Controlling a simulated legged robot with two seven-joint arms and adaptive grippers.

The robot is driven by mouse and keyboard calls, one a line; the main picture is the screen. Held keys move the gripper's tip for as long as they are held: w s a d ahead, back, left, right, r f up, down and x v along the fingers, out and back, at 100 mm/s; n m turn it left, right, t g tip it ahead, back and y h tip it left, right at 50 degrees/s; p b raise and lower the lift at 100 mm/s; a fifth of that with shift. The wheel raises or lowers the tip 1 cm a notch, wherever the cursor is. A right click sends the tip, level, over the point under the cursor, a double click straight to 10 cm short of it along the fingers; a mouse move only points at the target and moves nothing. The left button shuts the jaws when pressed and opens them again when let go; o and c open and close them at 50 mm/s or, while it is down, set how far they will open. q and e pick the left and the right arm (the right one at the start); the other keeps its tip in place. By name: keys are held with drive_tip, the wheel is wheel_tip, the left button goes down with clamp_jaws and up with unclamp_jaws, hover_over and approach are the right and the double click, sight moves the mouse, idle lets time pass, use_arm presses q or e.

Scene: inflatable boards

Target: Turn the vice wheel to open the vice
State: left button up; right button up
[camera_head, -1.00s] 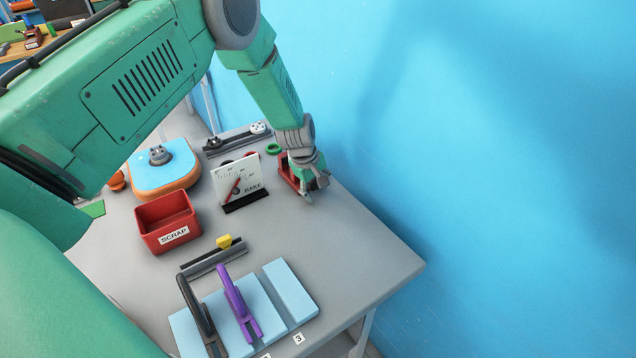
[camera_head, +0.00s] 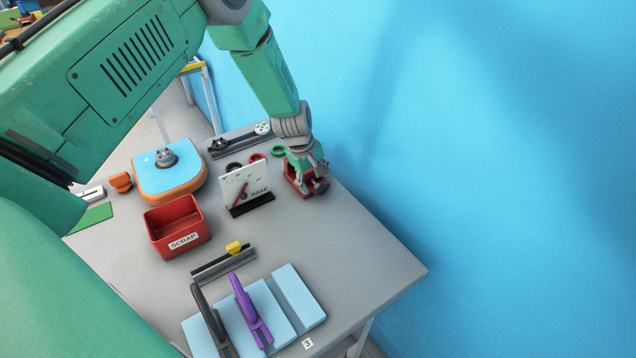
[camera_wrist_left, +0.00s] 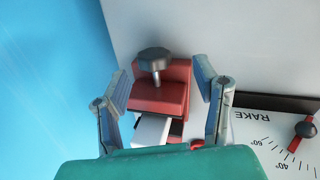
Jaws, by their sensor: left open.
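The red vice (camera_head: 296,189) stands near the table's right edge, partly hidden under my left gripper. It also shows in the left wrist view (camera_wrist_left: 172,95), with its dark grey wheel (camera_wrist_left: 154,59) on a metal screw and a white block (camera_wrist_left: 151,131) at its near side. My left gripper (camera_head: 312,176) is above and around the vice. In the left wrist view its two fingers (camera_wrist_left: 160,88) are spread wide on either side of the vice, apart from the wheel, with nothing between them gripped. My right gripper is not in view.
A white RAKE gauge (camera_head: 243,184) stands close beside the vice. A red SCRAP box (camera_head: 179,221), an orange-and-blue board (camera_head: 169,194) and light blue blocks with black and purple tools (camera_head: 243,300) are farther off. A blue wall (camera_head: 480,130) lies right of the table.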

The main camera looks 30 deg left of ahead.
use_arm(q)
drive_tip(key=w+d+p+v, duration=0.1)
drive_tip(key=v, duration=0.9)
drive_tip(key=shift+p, duration=0.4)
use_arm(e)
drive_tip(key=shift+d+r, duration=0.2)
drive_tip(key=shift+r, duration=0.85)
use_arm(q)
drive_tip(key=shift+d+r, duration=0.2)
